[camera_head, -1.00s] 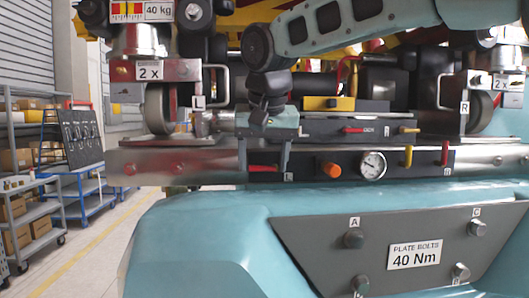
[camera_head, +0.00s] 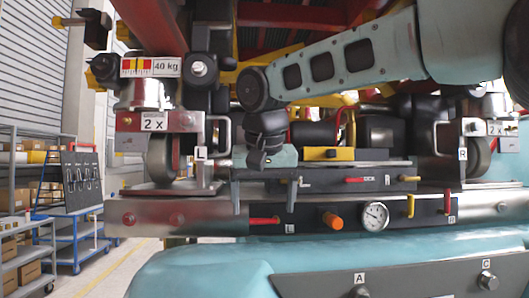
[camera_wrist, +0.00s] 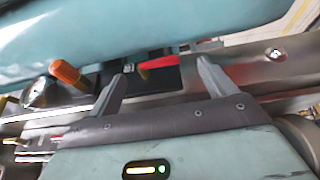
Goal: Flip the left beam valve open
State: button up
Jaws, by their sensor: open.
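The left beam valve's red lever (camera_head: 264,221) lies roughly horizontal on the dark panel of the beam, beside a small L label (camera_head: 291,228). My gripper (camera_head: 264,211) points down in front of the beam, its two fingers spread to either side of the lever, tips just above it in the picture. In the wrist view the red lever (camera_wrist: 158,62) shows between and just beyond the open fingertips of my gripper (camera_wrist: 166,64). Nothing is held. I cannot tell whether a finger touches the lever.
An orange knob (camera_head: 332,221) and a round gauge (camera_head: 376,216) sit right of the lever. Yellow (camera_head: 410,205) and red (camera_head: 447,202) levers stand further right. A teal body (camera_head: 200,274) bulges out below the beam. Shelving carts stand at far left.

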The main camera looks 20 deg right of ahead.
jog(key=v, duration=1.5)
jog(key=shift+w+f, duration=0.1)
